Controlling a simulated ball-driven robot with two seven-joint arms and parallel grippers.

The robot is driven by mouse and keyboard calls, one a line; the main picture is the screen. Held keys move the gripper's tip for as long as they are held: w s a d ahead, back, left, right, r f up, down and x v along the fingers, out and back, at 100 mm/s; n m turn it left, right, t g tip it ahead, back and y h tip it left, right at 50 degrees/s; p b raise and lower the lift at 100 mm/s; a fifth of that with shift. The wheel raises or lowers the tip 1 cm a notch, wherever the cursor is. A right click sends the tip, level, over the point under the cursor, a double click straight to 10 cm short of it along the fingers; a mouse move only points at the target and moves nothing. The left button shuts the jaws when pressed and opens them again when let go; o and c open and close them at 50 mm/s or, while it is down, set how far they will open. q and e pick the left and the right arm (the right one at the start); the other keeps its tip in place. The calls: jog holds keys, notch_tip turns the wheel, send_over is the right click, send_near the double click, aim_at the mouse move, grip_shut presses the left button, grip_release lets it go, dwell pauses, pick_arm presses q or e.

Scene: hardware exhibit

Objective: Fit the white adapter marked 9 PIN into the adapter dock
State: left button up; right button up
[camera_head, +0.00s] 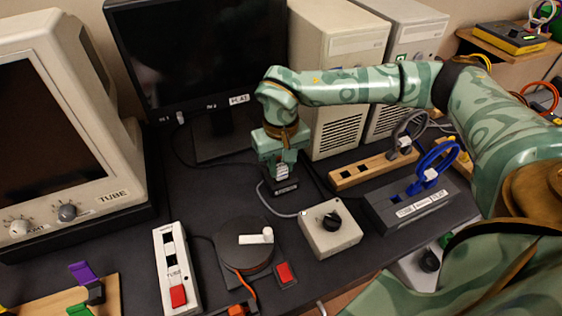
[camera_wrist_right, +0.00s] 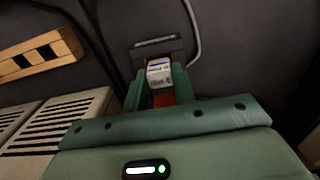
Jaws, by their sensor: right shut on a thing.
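The white adapter (camera_head: 282,170) is between the fingers of my right gripper (camera_head: 281,165), low over the dark table below the monitor. In the right wrist view the adapter (camera_wrist_right: 159,73) shows small print that I cannot read for sure, and both green fingers of the gripper (camera_wrist_right: 160,88) are shut on it. A small black block with a pale label, which looks like the adapter dock (camera_head: 287,188), is directly under the adapter; it also shows in the wrist view (camera_wrist_right: 148,46). The adapter's lower end meets or overlaps the block; I cannot tell how deep it sits. My left gripper is out of view.
A monitor (camera_head: 205,60) and beige computer towers (camera_head: 335,45) stand behind the gripper. A grey knob box (camera_head: 330,228), a wooden strip with holes (camera_head: 352,175) and a dark block with a blue cable loop (camera_head: 415,205) are to its right. A round dark device (camera_head: 240,250) is in front.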

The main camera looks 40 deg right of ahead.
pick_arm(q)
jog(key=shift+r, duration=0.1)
pick_arm(e)
jog(key=shift+f, duration=0.4)
dwell(0.7)
jog(key=o, duration=1.7)
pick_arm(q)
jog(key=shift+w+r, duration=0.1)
pick_arm(e)
jog(key=shift+r, duration=0.1)
notch_tip(320, 180, up, 8)
jog(key=p, duration=0.7)
jog(key=shift+f, duration=0.25)
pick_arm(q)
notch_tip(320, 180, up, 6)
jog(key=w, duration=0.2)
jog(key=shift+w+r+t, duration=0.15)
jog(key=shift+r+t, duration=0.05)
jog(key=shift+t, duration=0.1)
pick_arm(e)
jog(key=shift+f, duration=0.1)
